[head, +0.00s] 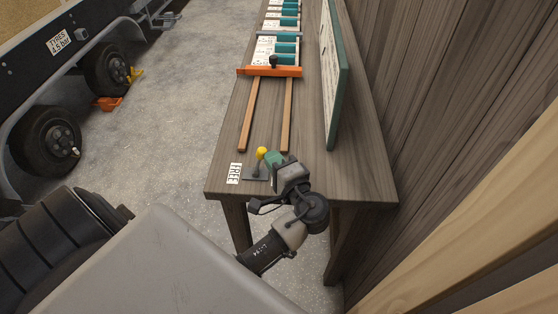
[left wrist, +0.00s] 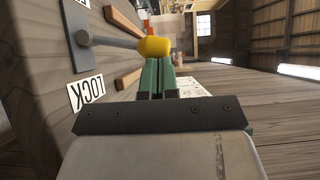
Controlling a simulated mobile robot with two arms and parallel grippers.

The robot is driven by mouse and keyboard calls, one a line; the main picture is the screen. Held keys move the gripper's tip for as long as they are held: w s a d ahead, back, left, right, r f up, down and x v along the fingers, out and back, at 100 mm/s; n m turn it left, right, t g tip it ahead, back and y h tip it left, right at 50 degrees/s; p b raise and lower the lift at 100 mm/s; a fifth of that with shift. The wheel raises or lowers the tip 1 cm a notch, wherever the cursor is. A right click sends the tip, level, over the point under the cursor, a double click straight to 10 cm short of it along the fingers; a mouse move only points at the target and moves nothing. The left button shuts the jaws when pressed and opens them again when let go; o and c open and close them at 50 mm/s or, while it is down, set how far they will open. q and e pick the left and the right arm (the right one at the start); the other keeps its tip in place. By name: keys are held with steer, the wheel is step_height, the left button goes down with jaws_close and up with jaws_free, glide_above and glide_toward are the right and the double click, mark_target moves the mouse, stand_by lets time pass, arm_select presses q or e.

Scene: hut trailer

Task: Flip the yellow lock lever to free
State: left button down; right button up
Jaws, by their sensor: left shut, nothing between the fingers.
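The yellow knob (head: 262,152) tops a short grey lever on a dark base plate (head: 254,174) at the table's near end. The knob (left wrist: 155,46) and its grey shaft (left wrist: 112,42) also show in the left wrist view. A FREE label (head: 234,173) lies left of the plate; a LOCK label (left wrist: 87,91) shows in the left wrist view. My left gripper (head: 272,160), with green fingers, is shut and empty just right of the knob. In the left wrist view its fingertips (left wrist: 157,64) overlap the knob's lower edge; I cannot tell whether they touch. My right gripper is not in view.
The wooden table (head: 225,145) carries two wooden rails (head: 287,115) and an orange bar (head: 270,71) with a dark knob. A green-edged board (head: 335,75) stands along the right side, near the plank wall (head: 440,90). A trailer wheel (head: 45,140) is at left.

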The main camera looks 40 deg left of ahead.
arm_select(q)
steer(key=s+a+r+n+h+p, duration=0.1)
steer(key=s+a+n+h+p, duration=0.2)
steer(key=a+n+h, duration=0.2)
steer(key=shift+s+a+r+n, duration=0.25)
steer(key=shift+a+n, duration=0.15)
steer(key=shift+n, duration=0.2)
steer(key=shift+f, duration=0.1)
stand_by(0.5)
